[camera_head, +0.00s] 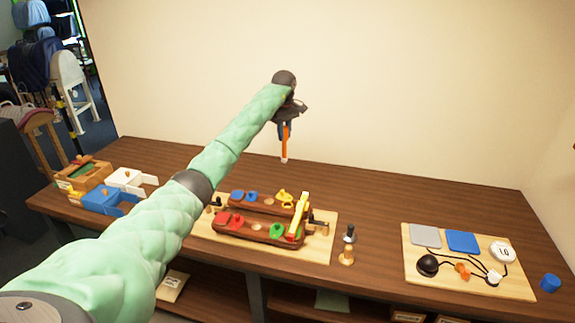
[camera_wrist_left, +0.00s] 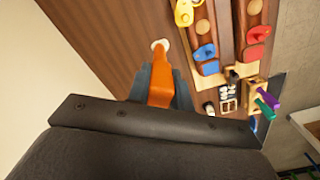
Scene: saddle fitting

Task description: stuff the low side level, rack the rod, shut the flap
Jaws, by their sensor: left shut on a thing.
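My left gripper (camera_head: 285,126) is shut on an orange rod (camera_head: 285,143) with a pale round tip. It holds the rod pointing down in the air, above and behind the saddle fitting. In the left wrist view the rod (camera_wrist_left: 162,82) sits between the dark fingers. The saddle fitting has two brown panels (camera_head: 258,232) side by side on a pale board, with red, blue, green and yellow pieces on them. I cannot tell which piece is the flap or which side is low. My right gripper is out of view.
A pale board (camera_head: 420,275) at the right carries grey and blue pads, a dark ball, cords and a white dial. A blue cup (camera_head: 550,283) stands beyond it. Small boxes (camera_head: 103,200) stand at the left. The table's back middle is clear.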

